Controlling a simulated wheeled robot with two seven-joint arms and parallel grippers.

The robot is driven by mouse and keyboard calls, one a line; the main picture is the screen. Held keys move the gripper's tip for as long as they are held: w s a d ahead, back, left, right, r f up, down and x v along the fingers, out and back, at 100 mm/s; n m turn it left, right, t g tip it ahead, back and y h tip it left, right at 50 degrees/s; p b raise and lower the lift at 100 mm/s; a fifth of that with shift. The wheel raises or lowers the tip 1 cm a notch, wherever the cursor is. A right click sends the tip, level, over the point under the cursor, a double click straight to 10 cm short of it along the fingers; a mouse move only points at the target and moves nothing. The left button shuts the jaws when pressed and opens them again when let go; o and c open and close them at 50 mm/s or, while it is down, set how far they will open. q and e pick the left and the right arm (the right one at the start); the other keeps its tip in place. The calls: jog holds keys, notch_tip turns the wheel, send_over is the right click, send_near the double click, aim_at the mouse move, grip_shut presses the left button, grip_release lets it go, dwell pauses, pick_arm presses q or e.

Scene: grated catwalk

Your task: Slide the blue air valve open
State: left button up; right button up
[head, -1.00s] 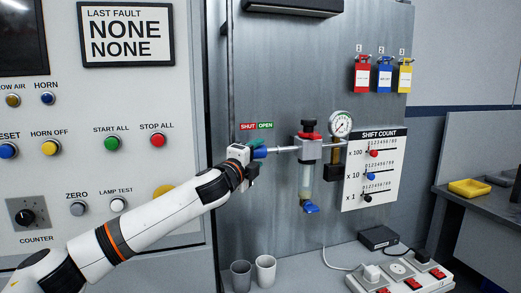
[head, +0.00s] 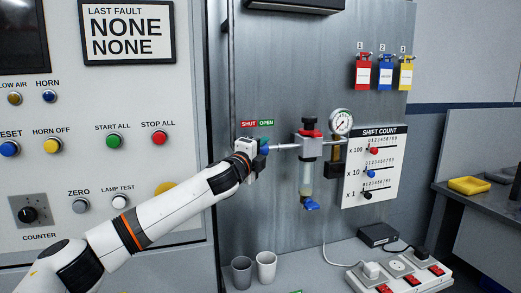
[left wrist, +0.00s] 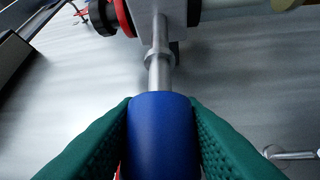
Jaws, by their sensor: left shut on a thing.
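The blue air valve sleeve (left wrist: 160,135) sits on a metal pipe between the green fingers of my left gripper (left wrist: 160,140) in the left wrist view. The fingers are shut on its sides. In the head view my left gripper (head: 257,155) is at the pipe, below the red SHUT (head: 249,123) and green OPEN (head: 265,122) labels, and hides most of the sleeve. The pipe (head: 285,146) runs right to a regulator block (head: 307,145) with a red and black knob and a clear bowl. My right gripper is not in view.
A gauge (head: 340,122) and the shift count board (head: 374,166) are right of the regulator. Two cups (head: 241,271) and a power strip (head: 412,276) stand on the shelf below. A button panel (head: 110,170) is at the left.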

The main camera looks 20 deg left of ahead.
aim_at(273, 148)
pick_arm(q)
jog(key=shift+w+d+r+p, duration=0.15)
jog(key=shift+w+d+p, duration=0.4)
jog(key=shift+d, duration=0.45)
jog(key=shift+w+d, duration=0.3)
jog(key=o, duration=1)
jog(key=shift+w+d+f, duration=0.1)
jog(key=shift+d+f, duration=0.05)
jog(key=shift+f, duration=0.05)
